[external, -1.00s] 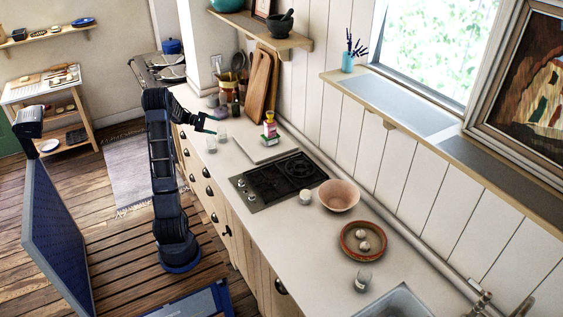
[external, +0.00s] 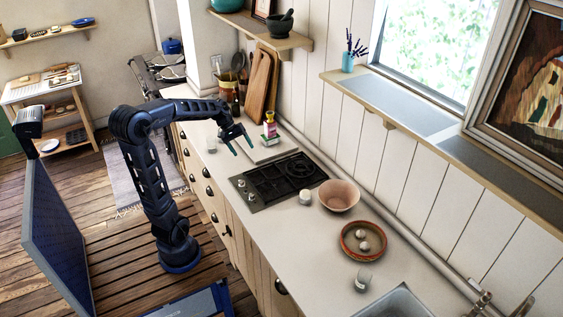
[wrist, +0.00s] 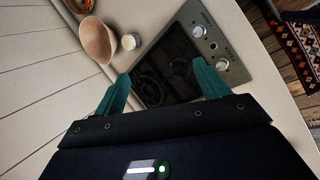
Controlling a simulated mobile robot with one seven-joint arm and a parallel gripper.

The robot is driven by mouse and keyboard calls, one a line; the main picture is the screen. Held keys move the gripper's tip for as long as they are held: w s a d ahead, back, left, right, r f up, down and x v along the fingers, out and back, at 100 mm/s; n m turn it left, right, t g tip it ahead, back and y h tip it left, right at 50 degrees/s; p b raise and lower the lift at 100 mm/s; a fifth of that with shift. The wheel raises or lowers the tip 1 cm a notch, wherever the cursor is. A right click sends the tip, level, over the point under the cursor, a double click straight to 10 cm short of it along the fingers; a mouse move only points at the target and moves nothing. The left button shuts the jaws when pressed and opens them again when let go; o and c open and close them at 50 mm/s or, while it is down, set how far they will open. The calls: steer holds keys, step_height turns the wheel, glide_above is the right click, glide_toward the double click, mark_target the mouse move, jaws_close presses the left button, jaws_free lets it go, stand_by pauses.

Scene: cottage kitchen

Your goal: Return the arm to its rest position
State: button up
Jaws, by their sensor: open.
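My arm (external: 155,180) rises from its base and reaches right, bent at the elbow, over the counter. My gripper (external: 243,147) is open and empty, with its teal fingers pointing down and to the right. It hangs above the counter by the white board, left of the black hob (external: 280,178). In the wrist view my gripper (wrist: 165,85) shows both fingers spread apart, with the hob (wrist: 170,65) seen between and beyond them and nothing between the fingertips.
A yellow-and-pink bottle (external: 270,125) stands on a small stack at the back of the white board (external: 260,152). A small white jar (external: 305,197), a pink bowl (external: 339,195) and a terracotta dish (external: 348,249) stand right of the hob. Cutting boards (external: 262,85) lean against the wall.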

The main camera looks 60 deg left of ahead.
steer(key=s+d+m+t+y, duration=0.1)
steer(key=s+d+m+y, duration=0.4)
steer(key=s+d+m, duration=0.6)
steer(key=shift+s+d+f, duration=0.25)
steer(key=shift+s+d, duration=1.65)
steer(key=shift+s, duration=1.9)
